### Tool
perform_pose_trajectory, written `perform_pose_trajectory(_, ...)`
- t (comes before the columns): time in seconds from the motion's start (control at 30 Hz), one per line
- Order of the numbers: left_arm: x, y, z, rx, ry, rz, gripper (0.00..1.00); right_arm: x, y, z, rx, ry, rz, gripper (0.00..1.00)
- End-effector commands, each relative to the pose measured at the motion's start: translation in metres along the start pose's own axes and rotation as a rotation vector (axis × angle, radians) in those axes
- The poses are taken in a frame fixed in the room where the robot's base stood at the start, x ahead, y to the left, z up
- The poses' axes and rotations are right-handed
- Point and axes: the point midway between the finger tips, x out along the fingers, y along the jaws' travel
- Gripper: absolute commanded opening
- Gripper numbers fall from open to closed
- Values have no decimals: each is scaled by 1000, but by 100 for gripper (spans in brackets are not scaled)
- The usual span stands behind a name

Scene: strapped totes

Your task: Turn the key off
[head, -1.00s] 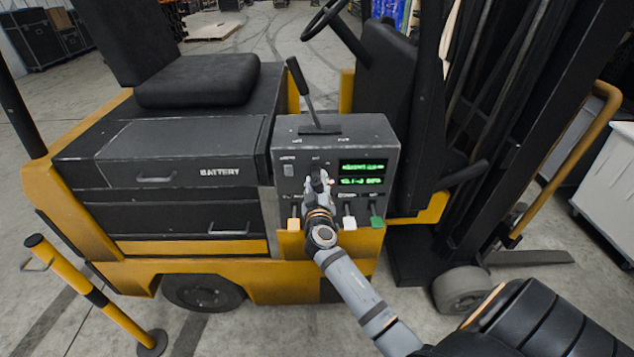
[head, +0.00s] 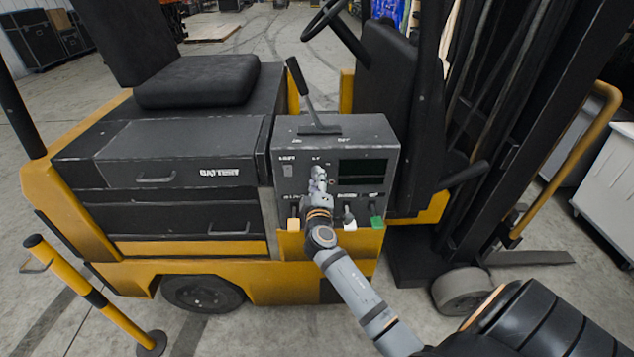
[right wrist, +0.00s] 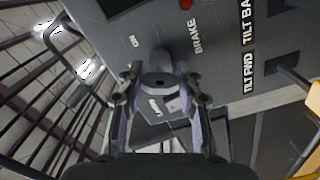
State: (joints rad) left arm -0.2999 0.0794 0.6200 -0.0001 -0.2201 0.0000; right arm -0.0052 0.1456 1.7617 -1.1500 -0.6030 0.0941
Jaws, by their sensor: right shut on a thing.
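The grey control box (head: 385,130) of the yellow and black forklift stands in the middle of the head view. My right gripper (head: 319,174) reaches its front face, at the key switch. In the right wrist view my right gripper (right wrist: 160,85) has its fingers on both sides of the dark key (right wrist: 160,70) and is shut on it. A pale tag (right wrist: 163,107) hangs between the fingers. The key is hidden behind the gripper in the head view. The display (head: 363,171) on the box is dark. My left gripper is not in view.
A tall lever (head: 303,85) rises from the box top. Small levers with white and green knobs (head: 377,222) sit below the display, close to my gripper. A red light or button (right wrist: 186,4) is near the key. A striped post (head: 80,280) stands at the left.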

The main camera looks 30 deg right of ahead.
Motion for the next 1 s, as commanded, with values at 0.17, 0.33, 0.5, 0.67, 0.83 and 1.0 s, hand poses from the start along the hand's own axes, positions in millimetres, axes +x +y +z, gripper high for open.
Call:
perform_pose_trajectory(0.17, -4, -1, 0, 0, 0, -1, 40, 0, 0, 0, -149, -1, -2, 3)
perform_pose_trajectory(0.33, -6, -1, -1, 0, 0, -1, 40, 0, 0, 0, -268, -1, -2, 3)
perform_pose_trajectory(0.5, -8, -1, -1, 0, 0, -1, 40, 0, 0, 0, -355, 0, -2, 3)
perform_pose_trajectory(0.67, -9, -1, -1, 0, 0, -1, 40, 0, -1, 0, -407, 0, -2, 3)
perform_pose_trajectory(0.83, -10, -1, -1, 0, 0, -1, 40, 0, -1, 0, -433, 0, -2, 3)
perform_pose_trajectory(1.0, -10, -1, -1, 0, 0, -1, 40, 0, -1, 0, -440, 0, -3, 4)
